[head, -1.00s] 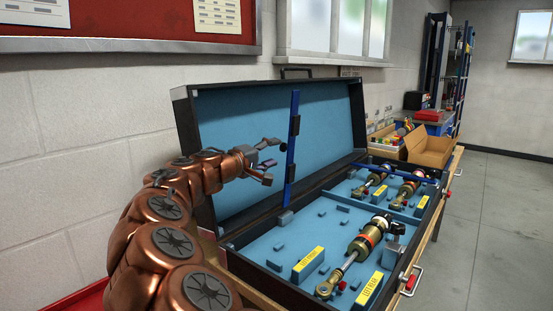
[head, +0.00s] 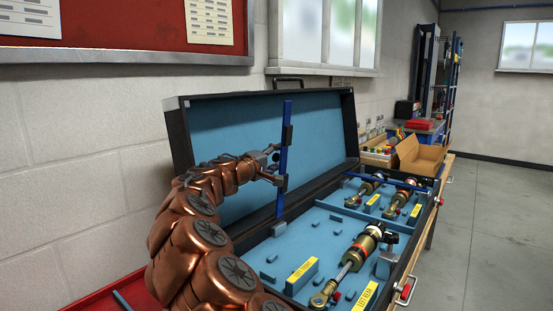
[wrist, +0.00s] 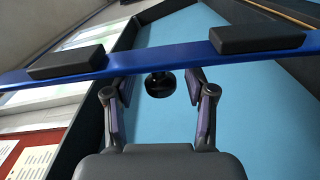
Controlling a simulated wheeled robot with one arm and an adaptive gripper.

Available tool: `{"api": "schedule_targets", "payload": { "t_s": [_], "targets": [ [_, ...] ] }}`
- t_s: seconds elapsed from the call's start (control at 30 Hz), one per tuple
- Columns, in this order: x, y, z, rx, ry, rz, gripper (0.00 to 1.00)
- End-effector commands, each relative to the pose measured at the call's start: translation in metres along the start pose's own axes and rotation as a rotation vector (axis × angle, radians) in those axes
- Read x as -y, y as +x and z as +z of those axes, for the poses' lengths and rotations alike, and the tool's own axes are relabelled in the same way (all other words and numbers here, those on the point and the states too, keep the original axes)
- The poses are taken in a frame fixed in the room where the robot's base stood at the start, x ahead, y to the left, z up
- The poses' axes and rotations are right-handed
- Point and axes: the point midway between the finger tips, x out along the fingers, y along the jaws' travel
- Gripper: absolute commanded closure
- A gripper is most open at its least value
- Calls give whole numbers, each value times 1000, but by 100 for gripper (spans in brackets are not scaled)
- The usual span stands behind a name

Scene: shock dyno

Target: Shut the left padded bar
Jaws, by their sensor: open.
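The left padded bar (head: 284,150) is a blue strip standing upright from the open case, with dark pads on it. In the wrist view the blue bar (wrist: 155,58) crosses the picture with two black pads, and a round black knob (wrist: 160,85) shows just below it. My gripper (head: 277,167) is open beside the upright bar, its fingertips at the bar's left edge in the head view. In the wrist view the fingers of my gripper (wrist: 155,92) stand apart on both sides of the knob. I cannot tell whether they touch it.
The open case (head: 268,238) holds gold shock absorbers (head: 352,262) and yellow-labelled blocks in blue foam. A second blue bar (head: 388,181) lies flat across the far compartment. The raised lid (head: 230,140) stands behind my arm. A cardboard box (head: 418,160) sits beyond the case.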

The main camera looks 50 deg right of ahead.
Motion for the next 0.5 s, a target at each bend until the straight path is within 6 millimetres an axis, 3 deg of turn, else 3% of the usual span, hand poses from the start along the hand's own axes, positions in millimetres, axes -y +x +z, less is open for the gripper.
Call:
{"api": "schedule_targets", "payload": {
  "t_s": [0.17, 0.5],
  "targets": [
    [0, 0, 0, 0, 0, 0, 47],
    [0, 0, 0, 0, 0, -1, 82]
  ]
}}
